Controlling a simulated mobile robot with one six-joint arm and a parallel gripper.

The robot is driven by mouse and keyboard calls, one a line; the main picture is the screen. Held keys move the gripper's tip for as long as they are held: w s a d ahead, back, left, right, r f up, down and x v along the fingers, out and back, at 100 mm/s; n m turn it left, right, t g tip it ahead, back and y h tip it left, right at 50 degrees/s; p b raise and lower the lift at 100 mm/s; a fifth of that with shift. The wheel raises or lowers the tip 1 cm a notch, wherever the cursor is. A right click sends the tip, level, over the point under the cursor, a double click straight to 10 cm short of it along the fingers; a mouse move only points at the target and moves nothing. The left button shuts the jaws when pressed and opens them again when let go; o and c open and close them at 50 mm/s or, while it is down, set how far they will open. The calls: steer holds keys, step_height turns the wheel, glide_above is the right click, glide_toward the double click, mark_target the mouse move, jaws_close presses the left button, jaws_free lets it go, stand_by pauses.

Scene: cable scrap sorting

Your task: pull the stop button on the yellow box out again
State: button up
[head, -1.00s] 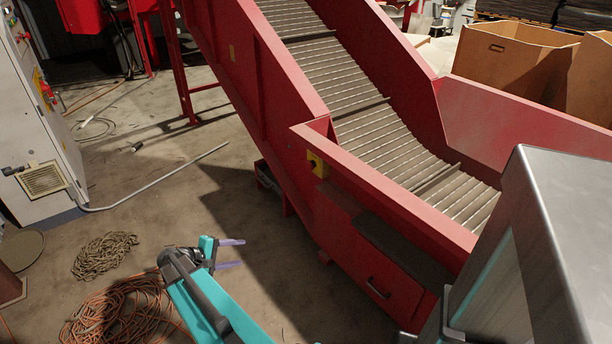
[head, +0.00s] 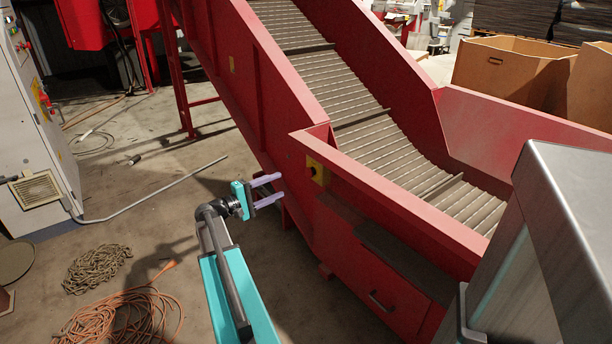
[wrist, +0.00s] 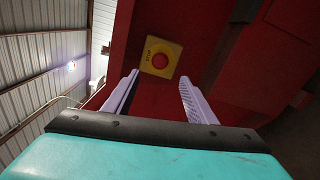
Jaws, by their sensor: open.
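The yellow box (head: 318,170) is fixed to the red side wall of the conveyor. In the wrist view the yellow box (wrist: 149,51) shows a round red stop button (wrist: 160,61) on its face, with dark lettering beside it. How far the button stands out cannot be told. My gripper (head: 280,188) is open and empty, to the left of the box and slightly lower in the head view. In the wrist view the two pale fingers (wrist: 158,85) stand apart, with the button ahead between their tips. They do not touch the box.
The red conveyor (head: 300,105) with its slatted belt (head: 375,135) runs up to the back. A grey cabinet (head: 35,140) stands at the left. Coiled orange cable (head: 125,318) and a tan rope pile (head: 97,268) lie on the floor. A steel housing (head: 570,220) stands at the right.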

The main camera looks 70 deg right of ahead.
mark_target(307, 174)
steer(key=b+x, duration=0.1)
steer(key=x, duration=1.2)
steer(key=shift+s+d, duration=0.2)
steer(key=shift+d, duration=0.15)
